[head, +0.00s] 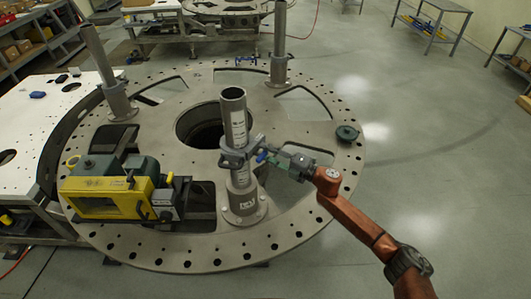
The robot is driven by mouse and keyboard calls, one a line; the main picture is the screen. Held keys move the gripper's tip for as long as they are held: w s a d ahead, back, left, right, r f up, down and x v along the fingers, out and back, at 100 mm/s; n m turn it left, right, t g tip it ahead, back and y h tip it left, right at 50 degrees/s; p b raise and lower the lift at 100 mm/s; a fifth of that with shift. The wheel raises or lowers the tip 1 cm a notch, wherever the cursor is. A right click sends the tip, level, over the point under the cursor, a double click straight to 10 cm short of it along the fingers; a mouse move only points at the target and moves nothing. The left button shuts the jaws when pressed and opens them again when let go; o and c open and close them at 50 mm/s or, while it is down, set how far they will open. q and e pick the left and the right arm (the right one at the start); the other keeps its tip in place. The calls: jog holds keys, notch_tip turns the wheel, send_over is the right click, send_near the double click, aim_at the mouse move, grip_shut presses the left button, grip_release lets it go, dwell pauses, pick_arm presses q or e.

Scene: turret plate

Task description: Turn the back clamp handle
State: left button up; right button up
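A grey clamp (232,160) sits around the upright pipe (236,118) that stands in the near part of the round turret plate (165,258). A small blue handle (262,157) shows at the clamp's right side. My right gripper (272,154) reaches in from the right, with its fingers at or very near the blue handle. The fingers are small and overlap the clamp, so I cannot tell whether they are closed on the handle. Another blue clamp-like piece (247,61) lies at the plate's far edge. My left gripper is not in view.
A yellow and grey machine (105,187) sits on the plate at the left. Two more upright posts stand at the back right (279,45) and back left (103,70). A dark round knob (346,133) is on the right rim. The floor at right is clear.

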jog(key=v, duration=1.1)
jog(key=shift+s+d, duration=0.2)
jog(key=shift+d, duration=0.05)
